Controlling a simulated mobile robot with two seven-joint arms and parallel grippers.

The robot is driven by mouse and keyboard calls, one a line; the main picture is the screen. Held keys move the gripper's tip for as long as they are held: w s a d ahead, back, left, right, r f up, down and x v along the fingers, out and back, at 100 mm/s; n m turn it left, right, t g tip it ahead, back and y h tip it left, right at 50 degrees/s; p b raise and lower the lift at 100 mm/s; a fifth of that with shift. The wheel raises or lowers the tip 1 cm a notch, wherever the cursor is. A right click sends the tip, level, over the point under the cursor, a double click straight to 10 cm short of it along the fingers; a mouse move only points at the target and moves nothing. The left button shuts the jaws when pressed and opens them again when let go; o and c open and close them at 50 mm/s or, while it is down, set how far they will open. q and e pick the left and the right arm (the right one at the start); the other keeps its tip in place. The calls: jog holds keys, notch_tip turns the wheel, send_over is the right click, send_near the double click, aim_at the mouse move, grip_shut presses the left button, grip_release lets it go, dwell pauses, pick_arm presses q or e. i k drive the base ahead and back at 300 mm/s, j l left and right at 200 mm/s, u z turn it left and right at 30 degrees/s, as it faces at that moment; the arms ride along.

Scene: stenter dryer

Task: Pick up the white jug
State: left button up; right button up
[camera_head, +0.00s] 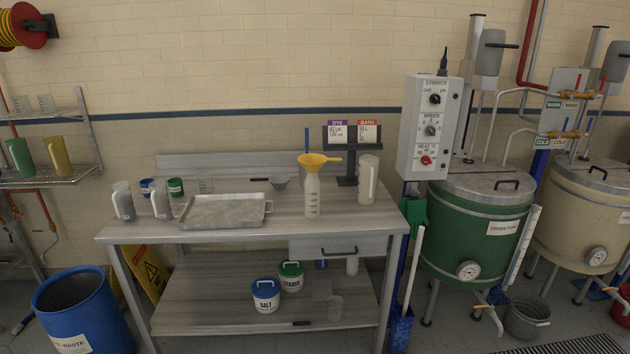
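A tall white jug (367,181) with a handle on its right side stands upright on the right end of the grey worktable (270,222). It stands in front of and to the right of the dark card stand (346,168). Neither of my grippers shows in the head view.
A metal tray (222,212) fills the table's left middle. The control box (430,128) and green tank (475,232) rise to the right. A blue waste drum (80,310) stands lower left.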

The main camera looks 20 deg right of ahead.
aim_at(368, 164)
jog(key=l+u, duration=1.15)
jog(key=l, duration=0.2)
jog(key=k+l+u, duration=0.1)
jog(key=l, duration=0.25)
jog(key=k+l+u, duration=0.15)
jog(key=l, duration=0.15)
